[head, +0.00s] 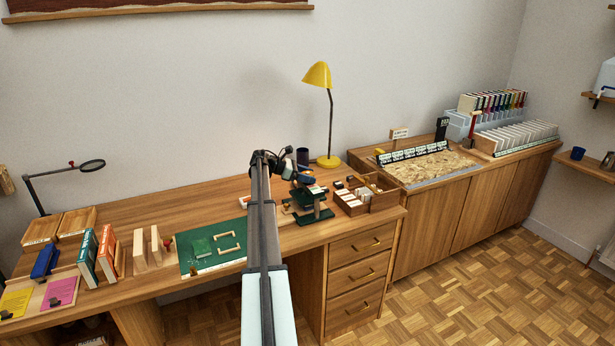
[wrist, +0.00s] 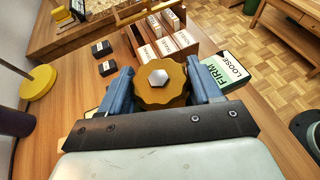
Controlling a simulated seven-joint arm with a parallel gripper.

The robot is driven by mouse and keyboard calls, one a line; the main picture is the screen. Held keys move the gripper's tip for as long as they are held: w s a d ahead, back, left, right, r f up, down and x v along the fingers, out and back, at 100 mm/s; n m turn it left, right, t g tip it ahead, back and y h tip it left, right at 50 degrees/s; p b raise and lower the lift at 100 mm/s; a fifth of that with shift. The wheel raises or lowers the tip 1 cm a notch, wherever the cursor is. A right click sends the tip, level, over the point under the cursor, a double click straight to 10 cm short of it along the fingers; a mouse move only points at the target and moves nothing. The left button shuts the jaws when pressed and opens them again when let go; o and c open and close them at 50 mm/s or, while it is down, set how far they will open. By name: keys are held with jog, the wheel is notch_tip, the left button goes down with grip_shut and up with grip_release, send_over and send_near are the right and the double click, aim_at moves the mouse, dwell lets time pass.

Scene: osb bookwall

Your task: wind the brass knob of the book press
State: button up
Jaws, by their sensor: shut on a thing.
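The brass knob (wrist: 161,97), scalloped with a pale hexagonal nut on top, sits in the middle of the wrist view. My gripper (wrist: 161,78) is shut on it, with one blue finger on each side of its rim. The book press (head: 310,213) shows in the head view as a dark green frame on the desk, under the end of my arm. A card marked FIRM in green and LOOSE in white (wrist: 224,71) lies just right of the fingers in the wrist view. The knob cannot be made out in the head view, and most of the press is hidden in the wrist view.
A wooden box of labelled cards (head: 372,200) stands close to the right of the press. A yellow lamp (head: 318,75) rises behind it. A green mat (head: 211,254) lies to the left, beyond my arm. Small dark blocks (wrist: 104,57) lie near the box.

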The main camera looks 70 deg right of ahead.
jog(key=m+y, duration=0.2)
jog(key=m+g+y, duration=0.1)
jog(key=m+y, duration=0.2)
jog(key=shift+g+y, duration=0.3)
dwell(0.4)
jog(key=o, duration=1)
jog(key=shift+c, duration=0.2)
jog(key=shift+a, duration=0.1)
